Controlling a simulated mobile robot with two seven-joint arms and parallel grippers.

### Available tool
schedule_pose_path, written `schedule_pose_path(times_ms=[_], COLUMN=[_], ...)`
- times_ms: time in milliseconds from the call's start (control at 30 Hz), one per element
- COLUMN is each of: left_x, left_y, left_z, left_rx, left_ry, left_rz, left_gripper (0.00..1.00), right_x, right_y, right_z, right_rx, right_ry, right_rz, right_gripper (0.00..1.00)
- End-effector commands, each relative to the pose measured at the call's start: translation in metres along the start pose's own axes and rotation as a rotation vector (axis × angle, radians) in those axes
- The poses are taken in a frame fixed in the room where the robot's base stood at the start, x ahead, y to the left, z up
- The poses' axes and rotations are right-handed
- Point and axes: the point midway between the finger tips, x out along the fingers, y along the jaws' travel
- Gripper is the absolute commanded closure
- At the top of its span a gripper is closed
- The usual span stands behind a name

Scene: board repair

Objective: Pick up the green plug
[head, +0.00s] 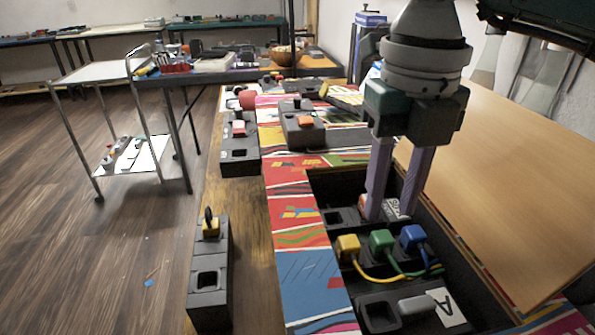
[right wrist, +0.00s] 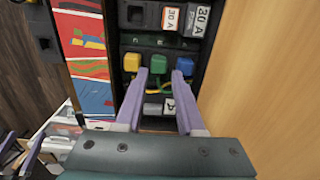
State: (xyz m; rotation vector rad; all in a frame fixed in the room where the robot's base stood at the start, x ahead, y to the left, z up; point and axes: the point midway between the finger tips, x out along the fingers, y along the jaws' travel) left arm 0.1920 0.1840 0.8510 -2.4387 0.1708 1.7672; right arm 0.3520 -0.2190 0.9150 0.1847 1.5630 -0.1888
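The green plug (head: 381,241) stands in the open dark box, between the yellow plug (head: 347,246) and the blue plug (head: 412,236), with a cable running from it. It also shows in the right wrist view (right wrist: 158,64). My right gripper (head: 392,214) is open and empty, with its purple fingers pointing down into the box. In the head view the fingers are behind the green plug, near the labelled fuses. In the right wrist view the green plug appears between the fingertips, apart from them. Purple and dark parts at that view's lower left may be my left gripper (right wrist: 30,148).
White fuses marked 30 A (right wrist: 195,20) sit in the same box, beside the fingers in the head view. A block labelled A (head: 446,308) is at the box's near end. Dark socket blocks (head: 209,280) stand to the left. The wooden panel (head: 510,190) at right is bare.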

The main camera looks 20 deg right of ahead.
Motion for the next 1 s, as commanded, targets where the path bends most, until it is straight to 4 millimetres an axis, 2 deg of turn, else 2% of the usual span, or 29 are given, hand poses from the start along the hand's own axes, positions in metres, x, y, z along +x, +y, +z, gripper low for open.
schedule_pose_path(times_ms=[333,633,1000], left_x=[0.004,0.004,0.005], left_y=[0.000,0.000,0.000], left_z=[0.001,0.002,0.002], left_rx=[0.000,0.000,0.001], left_ry=[0.000,-0.001,-0.003], left_rz=[0.000,0.000,0.001], left_gripper=[0.00,0.00,0.00], right_x=[0.048,0.054,0.054], right_y=[0.002,0.002,0.002], right_z=[-0.004,-0.003,-0.003], right_rx=[0.000,-0.003,-0.002], right_ry=[0.002,-0.001,0.000], right_rz=[0.002,0.003,0.003], right_gripper=[0.62,0.62,1.00])
